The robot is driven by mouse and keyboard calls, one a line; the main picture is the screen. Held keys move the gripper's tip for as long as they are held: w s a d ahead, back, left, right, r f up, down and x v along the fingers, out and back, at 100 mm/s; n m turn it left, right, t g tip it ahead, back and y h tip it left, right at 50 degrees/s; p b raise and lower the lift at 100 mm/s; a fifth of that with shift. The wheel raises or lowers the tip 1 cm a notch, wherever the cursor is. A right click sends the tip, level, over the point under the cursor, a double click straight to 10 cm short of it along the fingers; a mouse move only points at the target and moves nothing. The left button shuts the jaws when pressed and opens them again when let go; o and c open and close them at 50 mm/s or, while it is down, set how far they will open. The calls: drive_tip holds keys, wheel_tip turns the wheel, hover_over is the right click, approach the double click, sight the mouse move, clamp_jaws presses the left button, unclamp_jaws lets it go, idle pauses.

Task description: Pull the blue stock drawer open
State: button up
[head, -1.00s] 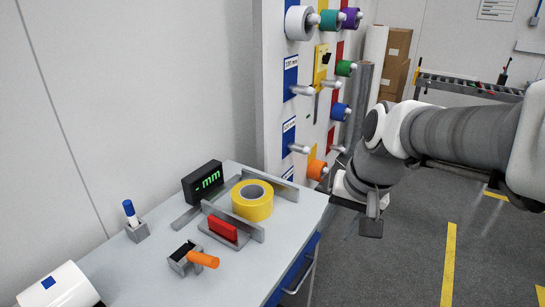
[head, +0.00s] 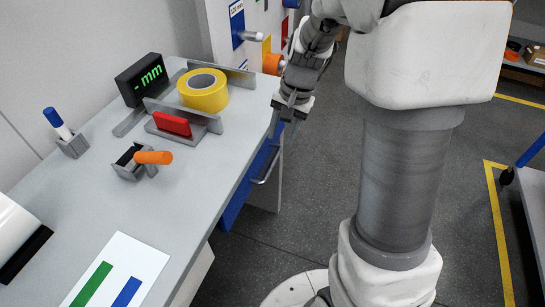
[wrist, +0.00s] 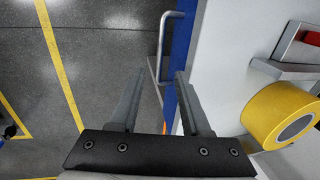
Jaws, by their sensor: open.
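The blue stock drawer (head: 238,194) is under the worktop, and its front looks flush with the table side. Its grey bar handle (head: 268,166) stands out from the blue front. In the wrist view the drawer (wrist: 184,42) is a narrow blue strip, with the handle (wrist: 154,48) to its left. My gripper (head: 287,117) is at the worktop's right edge, pointing down above the handle. In the wrist view my gripper (wrist: 157,78) is open and empty. The handle shows ahead between the two fingers, apart from them as far as I can tell.
A yellow tape roll (head: 203,90) sits on the worktop (head: 205,150) near my gripper, between metal rails. A red block (head: 172,123), black display (head: 142,79) and orange-handled tool (head: 150,158) are also there. An orange roll (head: 272,64) juts from the rack behind. Floor right of the drawer is clear.

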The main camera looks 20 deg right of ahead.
sight(273, 163)
drive_tip(key=f+b, duration=0.1)
drive_tip(key=f, duration=0.2)
drive_tip(key=a+f+b, duration=0.1)
drive_tip(key=f, duration=0.2)
drive_tip(key=w+f+b, duration=0.1)
drive_tip(key=f, duration=0.3)
drive_tip(key=shift+w+a, duration=0.1)
drive_tip(key=shift+a, duration=0.25)
clamp_jaws()
idle(0.8)
